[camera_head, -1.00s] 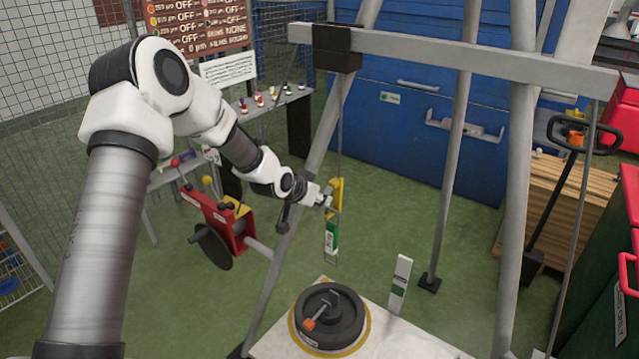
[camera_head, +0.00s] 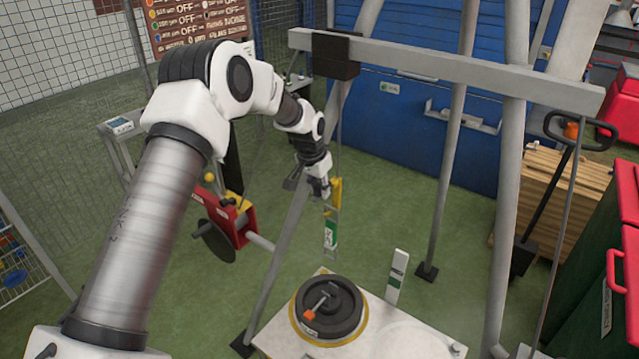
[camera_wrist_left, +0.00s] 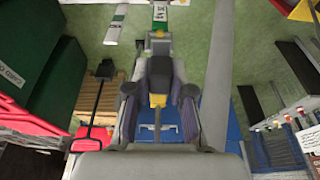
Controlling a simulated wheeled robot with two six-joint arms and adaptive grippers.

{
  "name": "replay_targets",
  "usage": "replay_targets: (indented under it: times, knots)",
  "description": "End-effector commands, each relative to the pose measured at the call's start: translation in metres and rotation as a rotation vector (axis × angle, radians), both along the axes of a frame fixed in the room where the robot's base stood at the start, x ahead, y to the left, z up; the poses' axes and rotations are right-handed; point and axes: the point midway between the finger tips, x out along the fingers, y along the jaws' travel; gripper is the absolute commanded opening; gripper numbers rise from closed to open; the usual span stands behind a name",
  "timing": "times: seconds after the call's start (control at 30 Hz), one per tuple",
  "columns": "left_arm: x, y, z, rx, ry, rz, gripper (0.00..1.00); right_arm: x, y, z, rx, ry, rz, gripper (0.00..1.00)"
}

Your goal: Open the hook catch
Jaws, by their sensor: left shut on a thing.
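A yellow hook piece (camera_head: 336,191) hangs on a thin line below the grey beam, with a green-and-white tag (camera_head: 330,236) under it. My left gripper (camera_head: 323,188) reaches it from above left and is shut at its side. In the left wrist view, the two fingers (camera_wrist_left: 159,103) stand on either side of a dark block (camera_wrist_left: 159,72) with a yellow part below it, and the tag (camera_wrist_left: 160,16) shows at the top. The catch itself is too small and partly hidden to tell whether it is open. My right gripper is not in view.
A grey frame (camera_head: 450,67) with slanted legs surrounds the hanging line. Below stands a white table (camera_head: 395,345) with a black round weight (camera_head: 330,308) with an orange-tipped lever. A red reel stand (camera_head: 232,222) is at the left. A blue chest (camera_head: 400,130) stands behind.

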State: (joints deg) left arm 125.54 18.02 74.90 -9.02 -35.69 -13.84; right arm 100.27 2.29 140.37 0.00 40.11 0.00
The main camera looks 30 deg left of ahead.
Motion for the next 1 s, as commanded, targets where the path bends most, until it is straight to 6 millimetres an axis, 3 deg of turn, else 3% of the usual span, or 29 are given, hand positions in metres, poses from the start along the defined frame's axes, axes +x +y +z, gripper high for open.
replay_targets:
  times: [0.43,0.47,0.5,0.53,0.87,1.0]
  knots:
    - [0.001,0.000,0.001,0.001,0.009,-0.001,0.00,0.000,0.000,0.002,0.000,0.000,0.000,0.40]
    - [0.001,0.000,0.001,0.001,0.009,-0.001,0.29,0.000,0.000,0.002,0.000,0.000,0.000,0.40]
    - [0.001,0.000,0.001,0.001,0.009,-0.001,0.43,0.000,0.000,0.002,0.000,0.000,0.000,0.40]
    - [0.001,0.000,0.001,0.001,0.009,-0.001,0.48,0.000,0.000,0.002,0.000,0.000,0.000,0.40]
    - [0.000,0.000,0.003,0.001,0.009,0.000,0.48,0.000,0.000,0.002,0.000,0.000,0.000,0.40]
    - [-0.004,0.000,0.022,0.000,0.008,0.000,0.48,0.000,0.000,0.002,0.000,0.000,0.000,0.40]
